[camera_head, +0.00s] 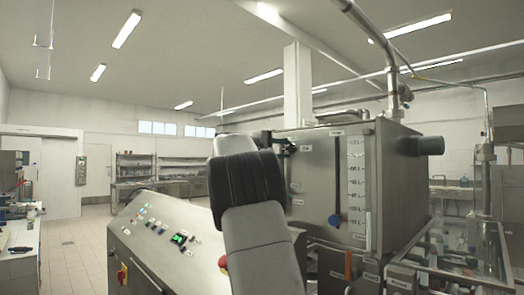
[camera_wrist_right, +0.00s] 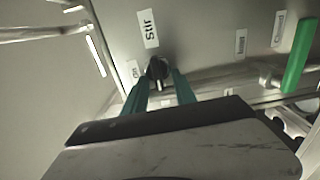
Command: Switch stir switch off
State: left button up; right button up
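The stir switch (camera_wrist_right: 158,70) is a small black knob on a grey metal panel, just below a white "Stir" label (camera_wrist_right: 150,28) in the right wrist view. An "on" label (camera_wrist_right: 134,70) sits left of it. My right gripper (camera_wrist_right: 160,78) has two teal fingers, one on each side of the knob. The fingers are apart, with the knob between their tips; I see no clear contact. In the head view my right arm reaches up to the steel tank (camera_head: 318,175), and the fingers are hard to make out there. My left gripper is out of view.
A green handle (camera_wrist_right: 299,55) and a "Closed" label (camera_wrist_right: 279,28) are right of the switch. A sloped control console (camera_head: 160,235) stands left of the tank. Open floor (camera_head: 75,265) lies at left.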

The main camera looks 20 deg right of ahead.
jog(key=v, duration=0.8)
dwell(0.5)
